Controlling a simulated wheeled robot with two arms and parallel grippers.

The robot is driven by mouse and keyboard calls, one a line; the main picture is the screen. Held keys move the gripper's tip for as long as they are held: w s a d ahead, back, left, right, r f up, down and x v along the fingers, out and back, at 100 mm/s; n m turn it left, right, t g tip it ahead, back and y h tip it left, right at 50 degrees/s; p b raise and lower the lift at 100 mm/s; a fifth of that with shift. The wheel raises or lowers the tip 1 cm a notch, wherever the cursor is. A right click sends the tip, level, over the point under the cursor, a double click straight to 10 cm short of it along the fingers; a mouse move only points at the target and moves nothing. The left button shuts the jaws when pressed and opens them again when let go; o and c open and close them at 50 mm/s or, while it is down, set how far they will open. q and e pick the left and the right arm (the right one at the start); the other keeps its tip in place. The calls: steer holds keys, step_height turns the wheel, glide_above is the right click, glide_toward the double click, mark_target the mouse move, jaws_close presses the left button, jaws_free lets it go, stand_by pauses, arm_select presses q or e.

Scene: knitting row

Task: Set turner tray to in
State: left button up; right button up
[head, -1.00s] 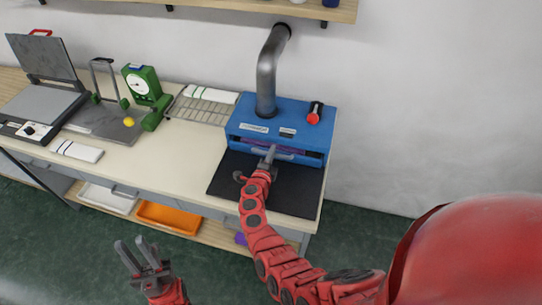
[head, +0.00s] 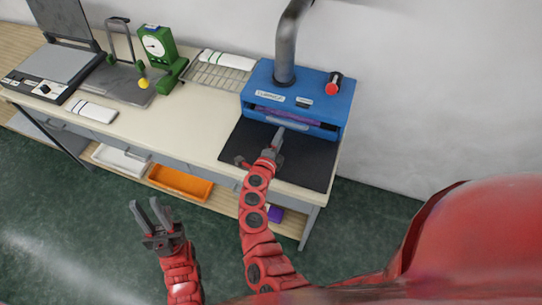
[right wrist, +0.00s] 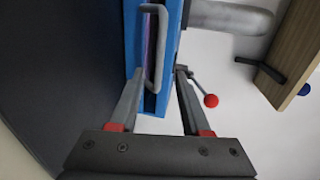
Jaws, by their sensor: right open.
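The blue turner (head: 295,90) stands at the right end of the bench, with a purple strip visible in its front slot. The turner tray's grey handle (head: 288,124) lies close along the front of the slot; how deep the tray sits cannot be told. In the right wrist view the handle (right wrist: 159,55) is a grey bar in front of the blue turner (right wrist: 174,60). My right gripper (head: 279,138) is open just in front of the handle, its fingers (right wrist: 158,85) apart and empty. My left gripper (head: 146,214) is open and empty, low in front of the bench.
A dark mat (head: 312,160) lies under and before the turner. A red-knobbed lever (head: 333,88) is on the turner, and a grey pipe (head: 287,45) rises behind it. A wire rack (head: 215,76) and green gauge (head: 158,45) stand to the left.

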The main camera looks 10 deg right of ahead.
steer(key=b+v, duration=0.2)
steer(key=v, duration=0.6)
steer(key=shift+s+a, duration=0.15)
